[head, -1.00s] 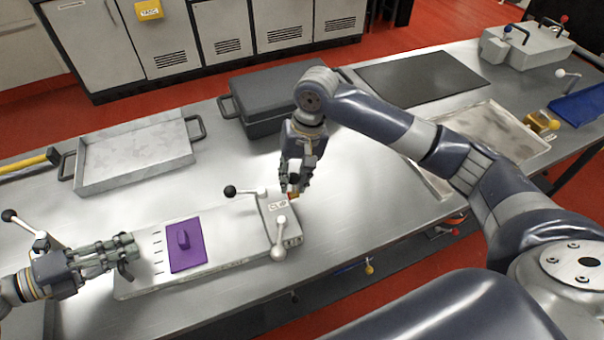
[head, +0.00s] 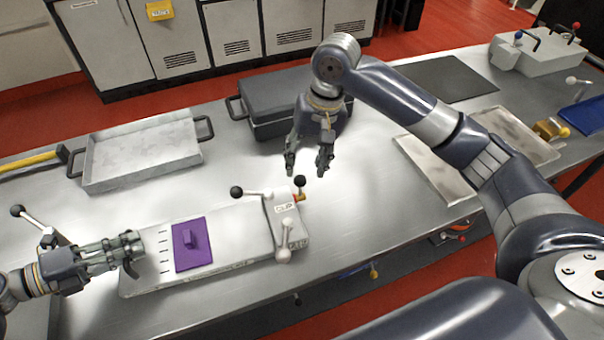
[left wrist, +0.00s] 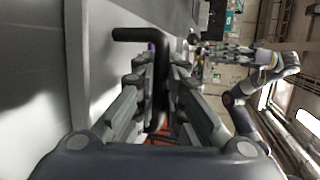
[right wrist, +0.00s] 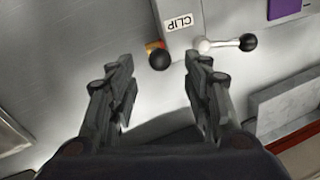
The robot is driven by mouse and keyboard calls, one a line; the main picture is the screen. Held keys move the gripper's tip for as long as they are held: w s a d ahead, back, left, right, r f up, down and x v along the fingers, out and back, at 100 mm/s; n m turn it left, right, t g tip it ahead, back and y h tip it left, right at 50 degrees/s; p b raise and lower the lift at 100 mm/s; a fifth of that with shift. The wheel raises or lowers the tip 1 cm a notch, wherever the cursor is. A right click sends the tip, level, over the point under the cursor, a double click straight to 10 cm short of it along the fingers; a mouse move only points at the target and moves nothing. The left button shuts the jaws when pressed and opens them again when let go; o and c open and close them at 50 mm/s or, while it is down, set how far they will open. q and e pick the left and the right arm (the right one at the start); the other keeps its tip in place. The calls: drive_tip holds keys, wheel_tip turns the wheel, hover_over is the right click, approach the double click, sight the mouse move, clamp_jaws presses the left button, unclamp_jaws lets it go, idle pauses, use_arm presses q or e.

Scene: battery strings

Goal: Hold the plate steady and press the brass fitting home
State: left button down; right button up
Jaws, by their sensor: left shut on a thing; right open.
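The light grey plate (head: 236,232) lies on the bench with a purple pad (head: 203,256) on it and a block labelled CLIP (head: 290,222) at its right end. The brass fitting (head: 302,197) sits at the far right corner of that block, under a black ball knob (head: 299,180). Both also show in the right wrist view, the fitting (right wrist: 152,46) partly behind the knob (right wrist: 159,60). How deep the fitting sits cannot be told. My left gripper (head: 133,252) is shut on a black handle (left wrist: 140,35) at the plate's left end. My right gripper (head: 307,165) is open and empty, above and beyond the fitting.
A grey tray (head: 140,178) and a dark case (head: 262,115) stand behind. A flat metal tray (head: 425,170) lies right. Bench between is clear.

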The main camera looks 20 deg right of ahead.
use_arm(q)
drive_tip(key=shift+s+f, duration=0.25)
drive_tip(key=shift+f, duration=0.3)
use_arm(e)
drive_tip(key=r, duration=0.2)
drive_tip(key=d+r, duration=0.1)
drive_tip(key=r, duration=0.2)
drive_tip(key=shift+s+r, duration=0.1)
drive_tip(key=shift+s, duration=0.1)
use_arm(q)
drive_tip(key=c, duration=1.7)
unclamp_jaws()
drive_tip(key=shift+o, duration=0.6)
drive_tip(key=shift+w+a+r, duration=0.1)
drive_tip(key=shift+w, duration=0.05)
use_arm(e)
drive_tip(key=shift+w+a, duration=0.1)
use_arm(q)
drive_tip(key=shift+r, duration=0.15)
